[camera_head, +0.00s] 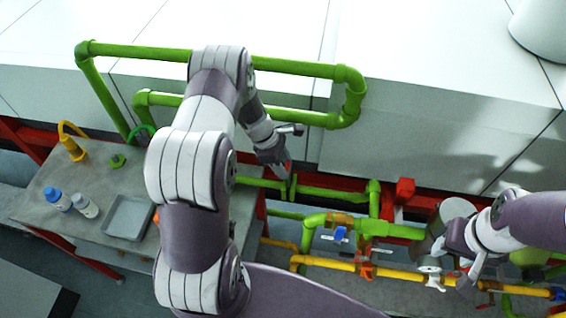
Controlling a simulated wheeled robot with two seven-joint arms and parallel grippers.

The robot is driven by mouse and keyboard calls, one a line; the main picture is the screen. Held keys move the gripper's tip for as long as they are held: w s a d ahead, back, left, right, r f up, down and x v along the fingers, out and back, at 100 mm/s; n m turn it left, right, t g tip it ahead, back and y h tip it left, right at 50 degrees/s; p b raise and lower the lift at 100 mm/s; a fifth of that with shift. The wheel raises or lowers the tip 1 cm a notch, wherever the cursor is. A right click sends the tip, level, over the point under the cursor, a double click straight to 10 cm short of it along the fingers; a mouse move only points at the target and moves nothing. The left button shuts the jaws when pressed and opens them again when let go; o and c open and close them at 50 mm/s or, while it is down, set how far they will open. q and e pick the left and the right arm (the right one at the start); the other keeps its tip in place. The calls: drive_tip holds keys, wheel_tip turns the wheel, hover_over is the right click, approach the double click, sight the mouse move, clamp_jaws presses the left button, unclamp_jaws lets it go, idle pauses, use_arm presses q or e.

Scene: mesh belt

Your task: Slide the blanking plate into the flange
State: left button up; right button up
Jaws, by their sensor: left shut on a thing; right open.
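My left gripper (285,168) is just above the green pipe flange (292,187), pointing down at it. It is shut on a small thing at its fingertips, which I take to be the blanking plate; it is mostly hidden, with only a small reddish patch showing. I cannot tell whether it touches the flange or has entered its gap. My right gripper (459,268) is open and empty at the right, over the yellow pipe near a white valve handle (431,275).
A grey table (60,205) at the left bears bottles (57,200), a tray (127,217), a yellow ringed piece (74,150) and a green nut (117,161). A large green pipe loop (290,66) runs behind my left arm. Blue (340,233) and red valves crowd the lower pipes.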

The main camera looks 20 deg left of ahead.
use_arm(q)
drive_tip(key=shift+f+b, duration=1.6)
drive_tip(key=shift+f, duration=0.45)
drive_tip(key=o, duration=1.2)
drive_tip(key=shift+r, duration=0.1)
drive_tip(key=shift+a+r, duration=0.2)
drive_tip(key=shift+r, duration=0.15)
drive_tip(key=b+v, duration=0.2)
drive_tip(key=v, duration=0.9)
drive_tip(key=shift+s+a+r, duration=0.15)
drive_tip(key=shift+a+r, duration=0.05)
drive_tip(key=shift+r, duration=0.15)
